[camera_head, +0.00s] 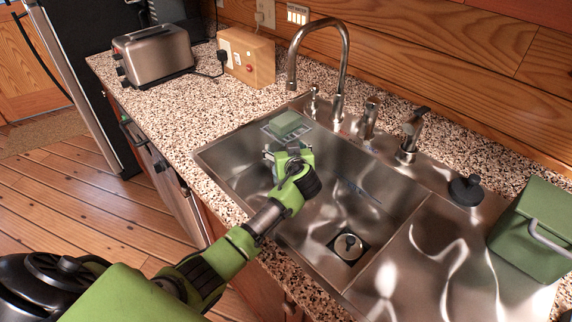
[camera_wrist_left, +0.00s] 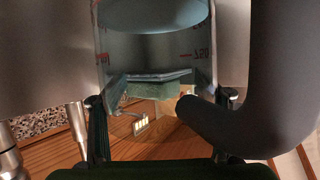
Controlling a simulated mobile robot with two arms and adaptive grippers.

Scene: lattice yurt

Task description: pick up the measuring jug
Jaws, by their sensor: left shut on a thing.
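The measuring jug is clear, with red marks on its side; it fills the middle of the left wrist view (camera_wrist_left: 125,50). In the head view only a small pale part of the jug (camera_head: 270,152) shows, the rest hidden by my gripper. My left gripper (camera_head: 284,158) reaches over the left part of the sink and is shut on the jug. I cannot tell whether the jug touches the sink floor. My right gripper is not in view.
A steel sink (camera_head: 390,205) surrounds the gripper. A green sponge (camera_head: 286,123) lies just behind it. The tall faucet (camera_head: 342,70) arches beyond. A green box (camera_head: 535,230) stands at the right, a toaster (camera_head: 155,52) at the back left.

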